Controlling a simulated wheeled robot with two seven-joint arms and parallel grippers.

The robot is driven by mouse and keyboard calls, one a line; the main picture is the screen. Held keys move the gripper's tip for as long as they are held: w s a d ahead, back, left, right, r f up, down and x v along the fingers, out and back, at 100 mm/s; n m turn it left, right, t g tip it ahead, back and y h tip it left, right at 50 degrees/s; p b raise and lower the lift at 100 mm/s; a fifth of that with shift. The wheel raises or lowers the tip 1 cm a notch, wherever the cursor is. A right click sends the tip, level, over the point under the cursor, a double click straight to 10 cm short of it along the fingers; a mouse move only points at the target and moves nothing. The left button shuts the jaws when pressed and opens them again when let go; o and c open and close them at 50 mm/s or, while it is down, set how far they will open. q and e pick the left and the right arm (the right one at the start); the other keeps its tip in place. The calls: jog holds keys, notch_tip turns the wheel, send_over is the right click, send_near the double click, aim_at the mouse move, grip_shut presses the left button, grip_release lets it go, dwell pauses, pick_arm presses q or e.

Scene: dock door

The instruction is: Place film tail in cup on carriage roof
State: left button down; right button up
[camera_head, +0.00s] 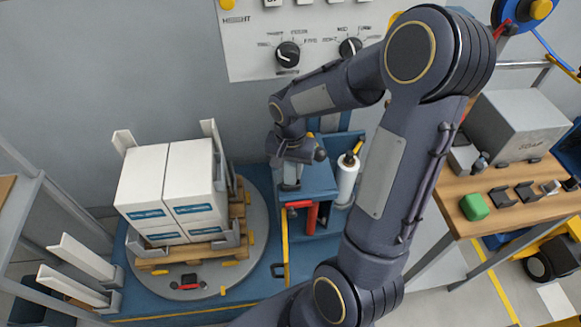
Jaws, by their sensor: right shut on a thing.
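My right gripper (291,184) points down over the blue carriage (320,188) beside the turntable. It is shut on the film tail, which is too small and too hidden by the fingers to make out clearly. The white film roll (347,180) stands upright on the right side of the carriage. I cannot make out the cup on the carriage roof; my gripper and wrist cover part of that roof. A red part (297,204) shows just below the fingers. My left gripper is not in view.
White boxes (190,181) stand stacked on a wooden pallet (190,250) on the round turntable (143,283), left of the carriage. A wall panel with knobs (288,54) is behind.

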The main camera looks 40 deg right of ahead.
jog(key=shift+f, duration=0.2)
jog(key=o, duration=0.9)
jog(key=shift+o, duration=0.2)
jog(key=shift+r, duration=0.1)
notch_tip(320, 180, up, 11)
jog(key=shift+p, duration=0.35)
jog(key=shift+s+a+r, duration=0.1)
jog(key=shift+s+r, duration=0.05)
jog(key=shift+r, duration=0.5)
jog(key=s+a+r+n+t+y, duration=0.1)
jog(key=s+a+n+t+y, duration=0.2)
jog(key=s, duration=1)
jog(key=a+n+t, duration=0.2)
jog(key=a+n, duration=0.3)
jog(key=a, duration=0.2)
jog(key=shift+s+a+n+t+y, duration=0.3)
jog(key=shift+s+a+y, duration=0.1)
